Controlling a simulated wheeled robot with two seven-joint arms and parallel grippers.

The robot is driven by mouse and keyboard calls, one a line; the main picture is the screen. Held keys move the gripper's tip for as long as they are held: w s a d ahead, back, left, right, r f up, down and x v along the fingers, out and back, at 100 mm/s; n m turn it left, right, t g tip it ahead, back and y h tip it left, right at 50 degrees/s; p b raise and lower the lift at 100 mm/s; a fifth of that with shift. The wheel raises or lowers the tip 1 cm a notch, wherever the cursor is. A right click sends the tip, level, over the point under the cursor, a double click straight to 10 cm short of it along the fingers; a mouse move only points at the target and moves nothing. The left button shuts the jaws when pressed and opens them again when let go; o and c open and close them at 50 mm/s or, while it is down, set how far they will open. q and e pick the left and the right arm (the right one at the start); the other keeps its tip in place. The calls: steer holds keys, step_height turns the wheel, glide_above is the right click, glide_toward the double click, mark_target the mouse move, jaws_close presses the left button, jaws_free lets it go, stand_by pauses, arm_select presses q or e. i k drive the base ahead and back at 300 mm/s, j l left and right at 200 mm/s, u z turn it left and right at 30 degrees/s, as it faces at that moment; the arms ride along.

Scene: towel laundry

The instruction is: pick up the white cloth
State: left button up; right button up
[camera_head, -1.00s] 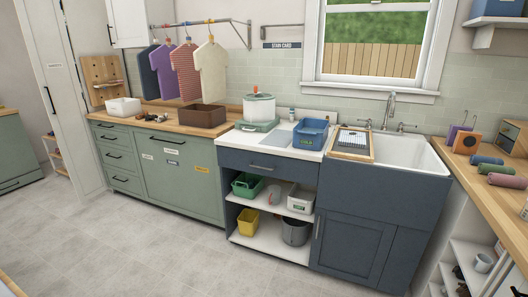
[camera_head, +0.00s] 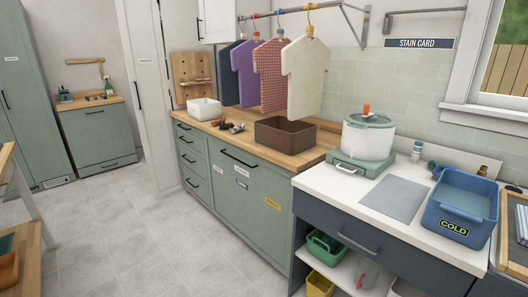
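I cannot make out a separate white cloth in this view. The palest fabric is a cream shirt-shaped garment (camera_head: 306,76) on a hanger at the right end of the wall rail. Neither of my grippers is in view.
A white pot with a green base (camera_head: 367,138) stands on the white counter (camera_head: 345,193). Green cabinets (camera_head: 235,190) and an open shelf with a green basket (camera_head: 324,247) are below.

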mark_target(236, 129)
steer(key=i+j+u, duration=0.2)
steer(key=i+u, duration=0.3)
steer(key=i, duration=0.15)
steer(key=i+l+u, duration=0.1)
steer(key=i+u, duration=0.4)
steer(key=i, duration=0.15)
